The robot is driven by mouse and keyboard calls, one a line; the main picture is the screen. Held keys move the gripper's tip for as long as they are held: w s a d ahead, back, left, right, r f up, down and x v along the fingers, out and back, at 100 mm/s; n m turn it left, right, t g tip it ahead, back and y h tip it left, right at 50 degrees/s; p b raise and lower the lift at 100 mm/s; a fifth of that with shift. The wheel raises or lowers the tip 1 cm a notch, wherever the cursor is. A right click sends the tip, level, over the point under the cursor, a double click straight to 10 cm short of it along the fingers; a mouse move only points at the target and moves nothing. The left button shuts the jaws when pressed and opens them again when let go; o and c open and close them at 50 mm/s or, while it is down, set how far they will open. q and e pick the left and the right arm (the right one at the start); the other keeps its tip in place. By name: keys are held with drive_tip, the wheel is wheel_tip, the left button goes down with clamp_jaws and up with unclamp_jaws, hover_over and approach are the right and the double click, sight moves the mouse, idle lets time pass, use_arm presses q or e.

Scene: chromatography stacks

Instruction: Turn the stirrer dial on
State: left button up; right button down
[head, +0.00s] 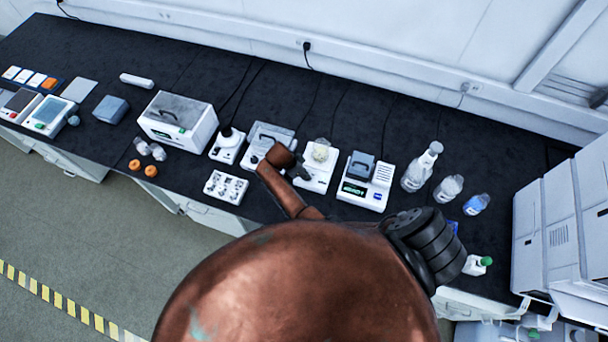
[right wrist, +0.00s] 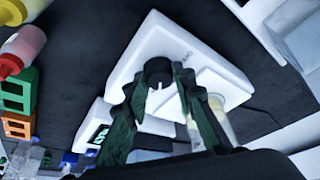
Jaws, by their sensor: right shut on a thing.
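The stirrer (head: 314,181) is a white unit on the black bench in the head view, with a glass vessel (head: 321,150) on its plate. Its white body (right wrist: 188,48) also fills the upper middle of the right wrist view. The round black dial (right wrist: 158,70) has a pale mark pointing down in that view. My right gripper (right wrist: 157,76) is shut on the dial, one dark finger on each side. In the head view my right gripper (head: 302,172) is small and partly behind my arm at the stirrer's front left. My left gripper is not in view.
A balance (head: 362,190) with a green display stands right of the stirrer. A grey-topped white unit (head: 262,140) stands just left of it. Bottles (head: 418,168) stand farther right, and a white rack (head: 226,187) sits near the front edge. Bare bench lies behind the devices.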

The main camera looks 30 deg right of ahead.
drive_tip(key=shift+d+r, duration=0.1)
drive_tip(key=shift+d, duration=0.15)
drive_tip(key=c, duration=1.6)
unclamp_jaws()
drive_tip(key=shift+a, duration=0.1)
drive_tip(key=shift+r, duration=0.1)
wheel_tip(320, 180, up, 10)
drive_tip(key=shift+f, duration=0.2)
